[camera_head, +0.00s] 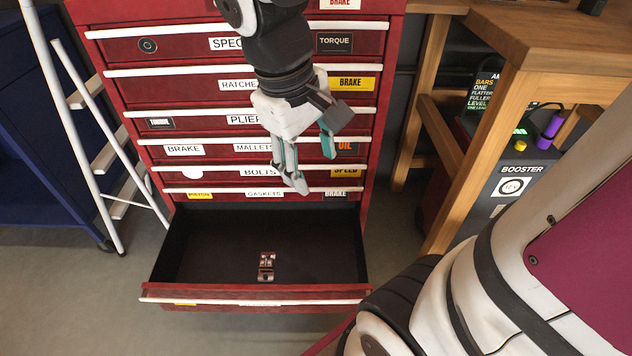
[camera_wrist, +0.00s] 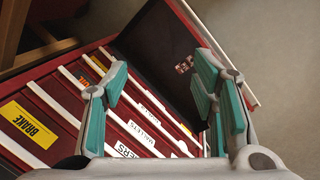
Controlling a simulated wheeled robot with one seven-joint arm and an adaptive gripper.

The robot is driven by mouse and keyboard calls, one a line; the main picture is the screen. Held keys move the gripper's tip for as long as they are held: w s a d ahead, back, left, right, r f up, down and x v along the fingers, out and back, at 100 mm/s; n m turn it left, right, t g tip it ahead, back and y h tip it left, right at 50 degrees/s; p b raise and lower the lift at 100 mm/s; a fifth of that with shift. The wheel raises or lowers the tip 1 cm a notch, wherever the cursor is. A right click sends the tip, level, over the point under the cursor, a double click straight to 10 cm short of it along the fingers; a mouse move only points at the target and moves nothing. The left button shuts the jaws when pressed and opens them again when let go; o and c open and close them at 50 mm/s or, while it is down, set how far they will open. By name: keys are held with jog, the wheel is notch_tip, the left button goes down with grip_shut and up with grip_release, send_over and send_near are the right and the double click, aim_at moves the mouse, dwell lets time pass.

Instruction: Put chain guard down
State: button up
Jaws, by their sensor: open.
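A small metallic, reddish-brown piece, which may be the chain guard (camera_head: 266,266), lies on the dark floor of the open bottom drawer (camera_head: 205,250), near its front. It also shows as a small shiny piece in the wrist view (camera_wrist: 185,64). My gripper (camera_head: 312,172) is open and empty, above and behind the drawer, in front of the closed drawer fronts. In the wrist view my gripper (camera_wrist: 165,90) has its two teal-padded fingers spread wide, with nothing between them. The piece is apart from the fingers.
The red tool cabinet (camera_head: 120,88) has several closed, labelled drawers above the open one. A white ladder (camera_head: 100,160) leans at the left beside a blue cabinet (camera_head: 35,150). A wooden workbench (camera_head: 560,50) and a booster unit (camera_head: 510,185) stand at the right.

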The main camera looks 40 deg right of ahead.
jog(key=s+a+r+m+y, duration=0.1)
jog(key=s+a, duration=0.1)
jog(key=s, duration=0.6)
jog(key=s+a+r+m+y, duration=0.1)
jog(key=s+a, duration=0.1)
jog(key=s, duration=0.6)
jog(key=shift+a+r+y, duration=0.2)
jog(key=shift+a+y, duration=0.1)
jog(key=shift+a, duration=0.05)
jog(key=shift+w+r, duration=0.1)
jog(key=shift+r, duration=0.05)
notch_tip(320, 180, up, 31)
jog(key=t+p, duration=0.4)
jog(key=p, duration=2.5)
jog(key=shift+d+r+p, duration=0.15)
jog(key=shift+d+p, duration=0.1)
jog(key=shift+p, duration=0.1)
